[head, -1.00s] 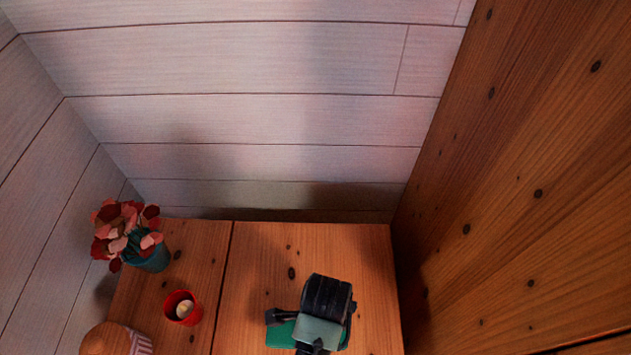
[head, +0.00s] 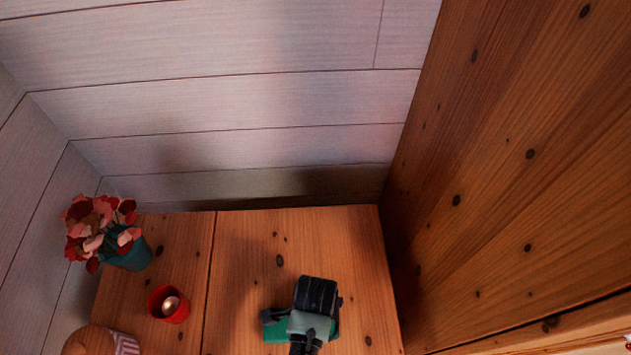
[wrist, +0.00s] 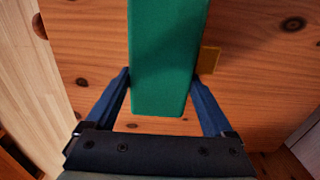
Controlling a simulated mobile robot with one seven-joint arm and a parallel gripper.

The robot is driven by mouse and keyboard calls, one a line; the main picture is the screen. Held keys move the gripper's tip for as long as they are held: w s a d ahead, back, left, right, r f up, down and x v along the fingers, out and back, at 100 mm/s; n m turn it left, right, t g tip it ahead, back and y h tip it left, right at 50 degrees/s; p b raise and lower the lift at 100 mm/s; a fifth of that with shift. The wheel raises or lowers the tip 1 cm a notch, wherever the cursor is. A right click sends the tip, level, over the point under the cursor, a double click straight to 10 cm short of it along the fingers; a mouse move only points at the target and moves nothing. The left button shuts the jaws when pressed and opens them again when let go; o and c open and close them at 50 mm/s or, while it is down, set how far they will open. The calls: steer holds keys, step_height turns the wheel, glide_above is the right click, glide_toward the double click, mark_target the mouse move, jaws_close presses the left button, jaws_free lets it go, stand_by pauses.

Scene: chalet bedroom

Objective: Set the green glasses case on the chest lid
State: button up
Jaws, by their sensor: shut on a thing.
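The green glasses case (head: 274,329) is at the lower middle of the head view, partly hidden by my gripper (head: 302,325). In the wrist view the case (wrist: 167,60) lies between the two blue fingers of my gripper (wrist: 160,78), which is shut on it from both sides. The chest lid (head: 330,240) is a knotty orange wood surface; the case is over it. The lid also fills much of the wrist view (wrist: 85,45). I cannot tell whether the case touches the lid or hangs just above it.
Left of a seam stand a teal pot of red and pink leaves (head: 127,255), a red cup with a candle (head: 169,304) and a round wooden-topped thing (head: 88,342). A tall wood panel (head: 510,180) rises at right. The lid behind my gripper is clear.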

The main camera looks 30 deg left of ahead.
steer(key=o, duration=1.4)
